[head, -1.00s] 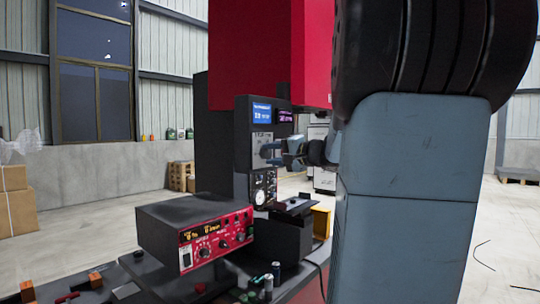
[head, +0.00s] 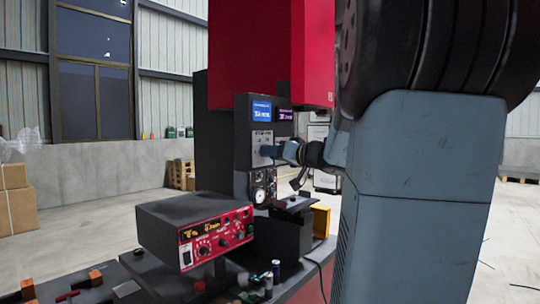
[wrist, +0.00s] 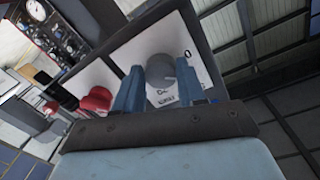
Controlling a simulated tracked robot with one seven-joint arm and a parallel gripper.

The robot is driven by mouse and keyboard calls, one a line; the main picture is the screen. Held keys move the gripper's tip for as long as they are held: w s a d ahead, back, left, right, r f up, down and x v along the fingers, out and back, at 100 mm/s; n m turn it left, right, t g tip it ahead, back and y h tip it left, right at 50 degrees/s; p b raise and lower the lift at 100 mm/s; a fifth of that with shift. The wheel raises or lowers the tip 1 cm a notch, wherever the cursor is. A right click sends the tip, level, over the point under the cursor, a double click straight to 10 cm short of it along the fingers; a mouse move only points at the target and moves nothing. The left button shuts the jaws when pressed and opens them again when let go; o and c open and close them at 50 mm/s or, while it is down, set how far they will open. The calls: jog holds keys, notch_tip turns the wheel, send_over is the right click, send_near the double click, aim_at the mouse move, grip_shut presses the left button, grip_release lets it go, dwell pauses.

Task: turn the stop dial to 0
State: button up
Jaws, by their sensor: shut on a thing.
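A grey round dial (wrist: 160,71) sits on a white plate (wrist: 181,38) in the wrist view. A 0 shows on the plate near it; the other marks are too small to read surely. My gripper (wrist: 158,80) has its two blue fingers on either side of the dial and is shut on it. A red knob (wrist: 97,99) sits on a neighbouring white plate, to the left in the wrist view. In the head view my gripper (head: 268,151) is at the dark control panel (head: 244,131) below its small screens. There the dial is hidden by the fingers.
Below the panel are round gauges (head: 260,194). A red-fronted box with knobs (head: 218,238) stands in front. A big red machine body (head: 270,55) hangs above the panel. An orange block (head: 320,221) is at the lower right.

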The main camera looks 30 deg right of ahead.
jog(key=shift+n, duration=3.5)
jog(key=shift+w, duration=0.1)
jog(key=o, duration=1.1)
jog(key=shift+d, duration=0.1)
jog(key=v, duration=1.3)
jog(key=shift+s+f, duration=0.3)
jog(key=shift+s, duration=0.15)
